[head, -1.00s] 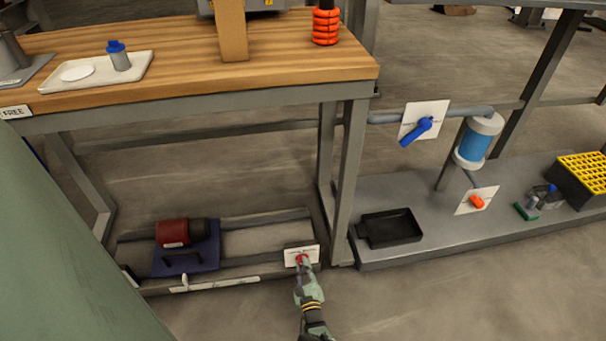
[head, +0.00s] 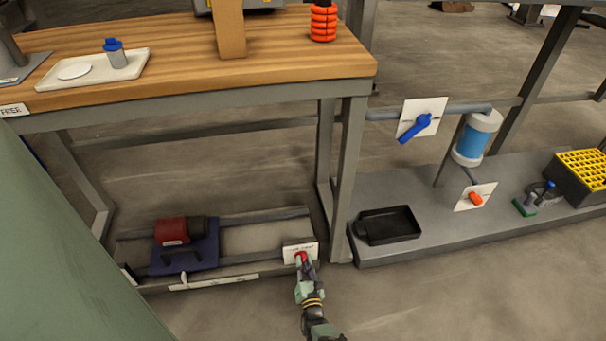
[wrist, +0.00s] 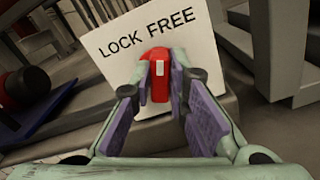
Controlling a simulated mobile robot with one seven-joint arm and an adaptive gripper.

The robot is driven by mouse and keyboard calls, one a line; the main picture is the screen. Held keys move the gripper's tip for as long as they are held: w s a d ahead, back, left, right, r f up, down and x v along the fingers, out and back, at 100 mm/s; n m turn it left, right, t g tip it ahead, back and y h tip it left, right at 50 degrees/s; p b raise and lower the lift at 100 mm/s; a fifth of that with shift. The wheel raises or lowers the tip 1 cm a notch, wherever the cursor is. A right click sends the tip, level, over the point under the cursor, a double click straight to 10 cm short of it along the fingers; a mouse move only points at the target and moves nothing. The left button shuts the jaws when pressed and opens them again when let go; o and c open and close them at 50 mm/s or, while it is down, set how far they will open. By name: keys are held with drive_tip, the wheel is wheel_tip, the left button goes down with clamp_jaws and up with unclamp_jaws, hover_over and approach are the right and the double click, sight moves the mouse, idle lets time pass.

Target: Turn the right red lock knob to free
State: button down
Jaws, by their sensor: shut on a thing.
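The red lock knob (wrist: 158,70) sits on a white plate (wrist: 118,55) lettered LOCK on the left and FREE on the right. In the wrist view my gripper (wrist: 160,82) has its two fingers around the knob, shut on it. A pale mark on the knob points up, between the two words. In the head view the knob (head: 301,257) and its plate (head: 309,246) are at the right end of the low frame under the bench, with my gripper reaching it from below. Part of the knob is hidden by the fingers.
A red and black motor (head: 175,231) on a blue sled (head: 207,250) stands left on the low frame (head: 240,260). A bench leg (head: 349,180) rises just right of the plate. A black tray (head: 392,226) lies on the grey platform farther right. The floor in front is clear.

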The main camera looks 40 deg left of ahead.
drive_tip(key=shift+w+m, duration=0.1)
drive_tip(key=shift+m, duration=1)
drive_tip(key=c, duration=1.6)
unclamp_jaws()
drive_tip(key=shift+o, duration=0.2)
